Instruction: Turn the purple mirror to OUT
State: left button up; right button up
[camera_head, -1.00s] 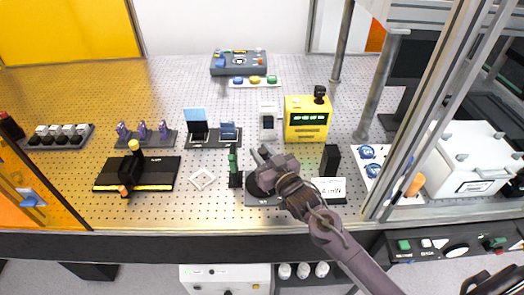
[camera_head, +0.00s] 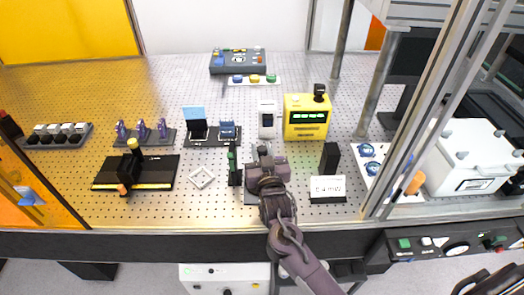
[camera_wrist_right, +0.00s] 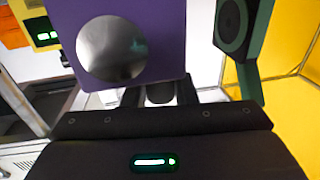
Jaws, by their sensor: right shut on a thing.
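The purple mirror (camera_wrist_right: 165,18) fills the top of the right wrist view as a purple plate with a round silver face (camera_wrist_right: 112,50). My right gripper (camera_head: 262,158) is shut on it; the fingers (camera_wrist_right: 160,92) meet the plate's lower part. I cannot read an OUT mark. My left gripper is not in view.
A white display (camera_head: 327,187) reading about 0.4 mW and a black block (camera_head: 330,158) stand to the right. A yellow instrument (camera_head: 306,118) and a white device (camera_head: 267,119) stand behind. A flat white diamond frame (camera_head: 202,178) lies left, beside a black stage (camera_head: 110,172).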

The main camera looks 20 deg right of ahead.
jog(key=o, duration=1)
jog(key=shift+s+f, duration=0.1)
jog(key=shift+s, duration=0.2)
jog(key=s+b, duration=0.1)
jog(key=s, duration=0.3)
jog(key=s+a+b, duration=0.1)
jog(key=s, duration=0.2)
jog(key=shift+b, duration=0.3)
jog(key=shift+s, duration=0.1)
